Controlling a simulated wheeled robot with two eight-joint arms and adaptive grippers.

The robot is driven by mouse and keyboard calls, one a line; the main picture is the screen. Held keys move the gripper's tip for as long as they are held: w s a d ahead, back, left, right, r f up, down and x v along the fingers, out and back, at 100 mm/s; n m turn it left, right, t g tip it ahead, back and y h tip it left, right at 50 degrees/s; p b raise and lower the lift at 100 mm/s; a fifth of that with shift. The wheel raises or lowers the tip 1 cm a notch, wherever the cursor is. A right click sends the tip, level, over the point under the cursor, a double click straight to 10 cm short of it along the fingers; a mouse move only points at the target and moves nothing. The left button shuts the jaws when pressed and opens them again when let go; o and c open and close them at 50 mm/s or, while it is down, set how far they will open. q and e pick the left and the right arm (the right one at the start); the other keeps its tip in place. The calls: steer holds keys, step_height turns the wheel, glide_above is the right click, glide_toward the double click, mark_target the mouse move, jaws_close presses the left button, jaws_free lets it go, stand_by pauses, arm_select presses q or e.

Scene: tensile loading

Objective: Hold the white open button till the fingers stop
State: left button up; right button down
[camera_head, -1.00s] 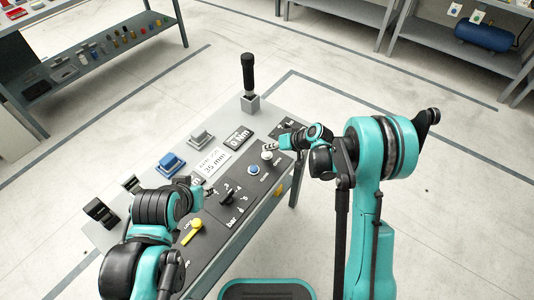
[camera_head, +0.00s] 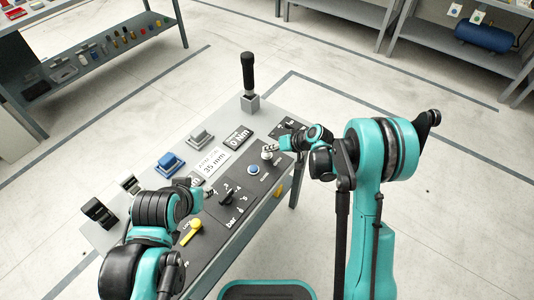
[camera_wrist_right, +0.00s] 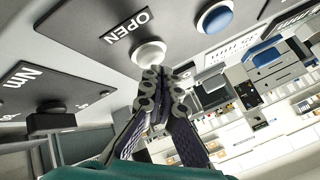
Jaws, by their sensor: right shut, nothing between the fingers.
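The white open button (camera_head: 267,156) is on the dark panel of the sloped console. In the right wrist view the same white button (camera_wrist_right: 149,54) is round and domed, beside an OPEN label (camera_wrist_right: 127,25). My right gripper (camera_head: 270,149) is shut and empty, with its fingertips at the white button. In the wrist view the closed fingertips (camera_wrist_right: 155,75) overlap the button's lower edge and appear to touch it; how far it is pressed cannot be told. My left gripper (camera_head: 205,191) is over the lower panel near the black dial; its jaw state is unclear.
A blue button (camera_head: 253,170) sits next to the white one. The console also carries a black dial (camera_head: 225,194), a yellow lever (camera_head: 192,231), a blue block (camera_head: 171,163), a 35 mm display (camera_head: 214,168) and an upright black handle (camera_head: 249,73).

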mark_target(269, 154)
steer(key=shift+f+b, duration=0.45)
steer(key=shift+f, duration=0.05)
steer(key=shift+r, duration=0.1)
stand_by(2.1)
steer(key=shift+r+p, duration=0.55)
steer(key=shift+r, duration=0.3)
steer(key=shift+r, duration=0.1)
steer(key=shift+r+p, duration=1.5)
steer(key=shift+r, duration=0.9)
